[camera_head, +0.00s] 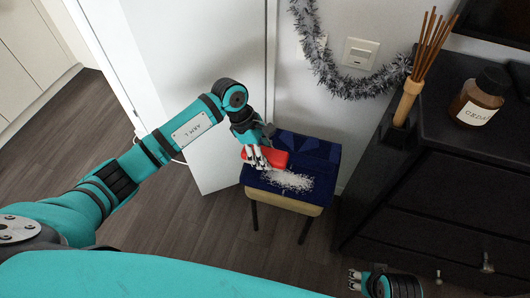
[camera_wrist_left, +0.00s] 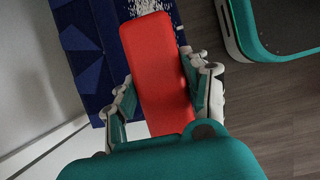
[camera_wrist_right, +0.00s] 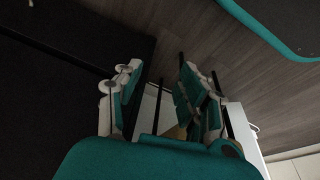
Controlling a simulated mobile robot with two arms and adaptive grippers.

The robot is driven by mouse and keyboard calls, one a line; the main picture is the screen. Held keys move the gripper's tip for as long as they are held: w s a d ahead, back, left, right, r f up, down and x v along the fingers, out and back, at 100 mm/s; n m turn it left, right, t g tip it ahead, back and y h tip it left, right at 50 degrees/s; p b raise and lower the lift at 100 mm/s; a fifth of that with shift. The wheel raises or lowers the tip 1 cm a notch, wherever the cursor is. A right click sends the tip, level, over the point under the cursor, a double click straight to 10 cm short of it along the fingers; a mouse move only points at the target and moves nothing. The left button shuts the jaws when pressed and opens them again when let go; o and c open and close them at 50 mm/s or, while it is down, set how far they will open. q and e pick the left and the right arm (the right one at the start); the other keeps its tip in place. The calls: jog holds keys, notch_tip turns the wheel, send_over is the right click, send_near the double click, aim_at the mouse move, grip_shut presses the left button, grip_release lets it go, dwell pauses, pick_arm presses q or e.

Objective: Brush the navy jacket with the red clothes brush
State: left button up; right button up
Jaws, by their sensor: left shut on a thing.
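The navy jacket (camera_head: 323,172) lies folded on a small wooden stool (camera_head: 290,203) with dark legs. White lint (camera_head: 290,180) is scattered over the front middle of the jacket. My left gripper (camera_head: 258,158) is shut on the red clothes brush (camera_head: 278,158) at the jacket's left side, beside the lint. The brush also shows between the fingers in the left wrist view (camera_wrist_left: 160,75), with lint just beyond its far end. I cannot tell whether the bristles touch the cloth. My right gripper (camera_head: 355,281) is low at the bottom edge; its fingers stand apart and empty in the right wrist view (camera_wrist_right: 160,95).
A black dresser (camera_head: 430,190) stands right of the stool, carrying a reed holder (camera_head: 407,102) and an amber bottle (camera_head: 477,98). A white door (camera_head: 225,60) is behind my left arm. A tinsel garland (camera_head: 345,82) hangs on the wall. Open wood floor (camera_head: 200,240) lies left of the stool.

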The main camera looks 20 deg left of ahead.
aim_at(265, 173)
pick_arm(q)
notch_tip(265, 173, down, 3)
jog(key=shift+r+b, duration=0.15)
jog(key=shift+b, duration=0.9)
jog(key=shift+f+b, duration=0.55)
jog(key=shift+f, duration=0.05)
jog(key=shift+f+b, duration=0.6)
jog(key=shift+f, duration=0.15)
pick_arm(e)
notch_tip(265, 173, up, 7)
jog(key=t, duration=0.1)
jog(key=shift+s, duration=0.4)
pick_arm(q)
jog(key=shift+f, duration=0.1)
pick_arm(e)
jog(key=shift+w, duration=0.4)
pick_arm(q)
jog(key=shift+f, duration=0.15)
pick_arm(e)
jog(key=shift+w+a+r+t, duration=0.1)
jog(key=shift+w+r+t, duration=0.05)
jog(key=shift+w+t, duration=0.2)
jog(key=shift+w+a+r+t, duration=0.15)
jog(key=shift+w+t, duration=0.1)
jog(key=shift+w, duration=0.2)
